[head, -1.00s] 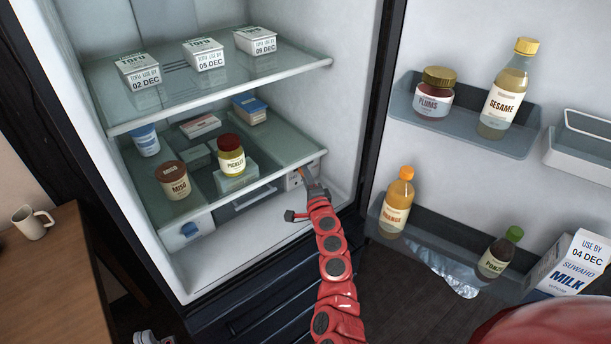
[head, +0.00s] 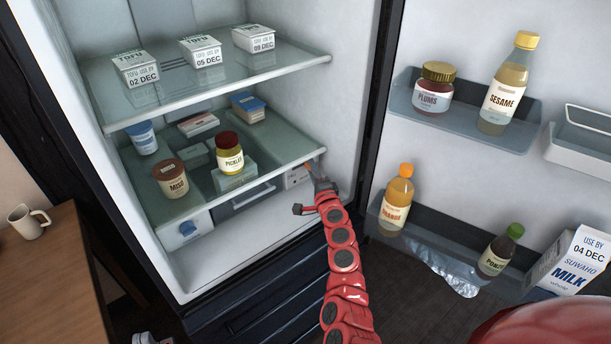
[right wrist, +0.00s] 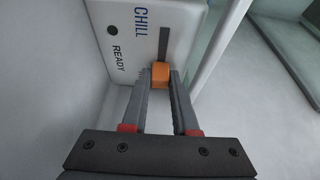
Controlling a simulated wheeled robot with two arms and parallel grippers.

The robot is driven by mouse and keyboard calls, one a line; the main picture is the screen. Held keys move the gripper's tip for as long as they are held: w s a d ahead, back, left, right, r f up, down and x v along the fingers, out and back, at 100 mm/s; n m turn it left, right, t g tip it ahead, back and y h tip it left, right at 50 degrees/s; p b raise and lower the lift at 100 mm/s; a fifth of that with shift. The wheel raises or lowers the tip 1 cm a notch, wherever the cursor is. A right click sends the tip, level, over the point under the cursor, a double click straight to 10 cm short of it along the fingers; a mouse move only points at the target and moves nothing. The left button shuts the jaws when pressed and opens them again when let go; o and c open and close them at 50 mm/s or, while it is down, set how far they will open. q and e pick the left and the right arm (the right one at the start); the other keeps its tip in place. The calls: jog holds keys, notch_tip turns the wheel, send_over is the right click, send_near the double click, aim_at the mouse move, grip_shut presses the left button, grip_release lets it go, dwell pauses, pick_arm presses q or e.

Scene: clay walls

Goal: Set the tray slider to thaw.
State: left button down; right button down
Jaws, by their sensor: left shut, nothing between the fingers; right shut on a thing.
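The slider's orange knob (right wrist: 161,75) sits between the fingertips of my right gripper (right wrist: 161,78) in the right wrist view, and the gripper is shut on it. The knob rides on a dark slot in a white panel (right wrist: 130,35) marked CHILL and READY; no thaw mark is readable, and the fingers cover part of the panel. In the head view, the panel (head: 296,179) is under the lower glass shelf at the right, with the orange knob (head: 308,168) by my right gripper (head: 314,178). My left gripper is not seen.
A grey tray (head: 238,204) lies under the lower shelf (head: 285,160); a blue knob (head: 187,229) is at its left. A pickles jar (head: 229,155) and miso jar (head: 171,181) stand above. The open door holds bottles and a milk carton (head: 570,262).

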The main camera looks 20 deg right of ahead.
jog(key=shift+d, duration=0.15)
jog(key=c, duration=0.7)
grip_release()
jog(key=shift+w+d, duration=0.1)
jog(key=shift+s, duration=0.55)
jog(key=s, duration=1.1)
jog(key=s+a, duration=0.1)
jog(key=s, duration=0.4)
jog(key=shift+s, duration=0.15)
jog(key=shift+f, duration=0.1)
